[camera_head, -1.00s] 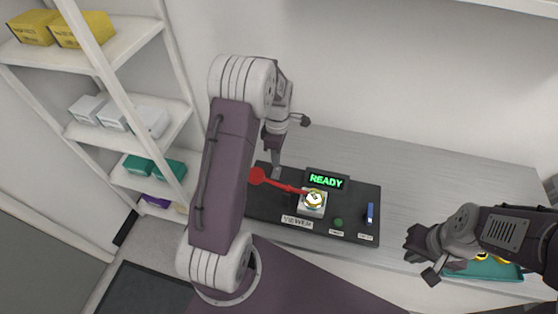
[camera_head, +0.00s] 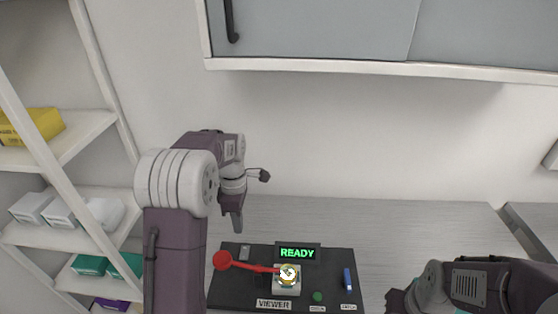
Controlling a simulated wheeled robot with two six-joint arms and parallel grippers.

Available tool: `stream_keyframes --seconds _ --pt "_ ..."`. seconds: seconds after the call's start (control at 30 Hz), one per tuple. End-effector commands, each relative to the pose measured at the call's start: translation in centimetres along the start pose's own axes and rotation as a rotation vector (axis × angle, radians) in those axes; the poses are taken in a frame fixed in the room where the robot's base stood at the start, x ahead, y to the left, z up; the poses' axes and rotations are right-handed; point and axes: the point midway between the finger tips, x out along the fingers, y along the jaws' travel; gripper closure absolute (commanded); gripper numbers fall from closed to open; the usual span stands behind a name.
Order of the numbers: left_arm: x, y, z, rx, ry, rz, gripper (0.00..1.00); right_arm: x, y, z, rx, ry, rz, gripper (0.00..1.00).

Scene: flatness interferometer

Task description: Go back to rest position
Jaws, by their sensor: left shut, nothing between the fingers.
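My left gripper (camera_head: 236,221) is shut and empty, pointing down just behind and above the back left corner of the black instrument base (camera_head: 235,285). The base carries a lit green READY display (camera_head: 297,253), a red lever (camera_head: 223,260) lying to the left, and a pale block with a round gold-rimmed piece (camera_head: 288,275) on it. A VIEWER label (camera_head: 273,304) is at the front. My right arm comes in at the lower right; its gripper (camera_head: 397,302) is partly cut off by the bottom edge, and its jaw state is unclear.
A white shelf unit (camera_head: 92,128) with yellow, white and teal boxes stands on the left. A grey wall cabinet (camera_head: 310,28) hangs above the worktop (camera_head: 400,225). The worktop right of the base is mostly clear.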

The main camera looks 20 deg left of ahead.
Motion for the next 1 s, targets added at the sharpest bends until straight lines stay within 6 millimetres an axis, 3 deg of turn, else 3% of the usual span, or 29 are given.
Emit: stream_keyframes --seconds 0.13,0.27,0.43,0.6,0.7,0.8,1.0 --pt "-1.2 0.0 1.5 0.041 0.003 0.039 1.0 0.3 0.0 0.0 0.0 0.0 0.0 1.0" --pt "-0.5 -5.0 4.1 0.172 0.01 0.032 1.0 0.9 0.0 0.1 0.0 0.0 0.0 1.0" --pt "3.6 -11.2 5.6 0.743 0.026 0.084 1.0 1.4 0.0 0.1 0.0 0.0 0.0 1.0" --pt "7.4 -14.8 5.1 1.353 0.077 0.134 1.0 1.3 0.0 0.1 0.0 0.0 0.0 1.0" --pt "8.2 -14.5 5.1 1.597 0.121 0.167 1.0 1.3 0.0 0.1 0.0 0.0 0.0 1.0" --pt "7.9 -13.5 5.3 1.731 0.161 0.196 1.0 1.3 0.0 0.1 0.0 0.0 0.0 1.0" --pt "7.9 -13.5 5.3 1.776 0.167 0.195 1.0 1.3 0.0 0.1 0.0 0.0 0.0 1.0"
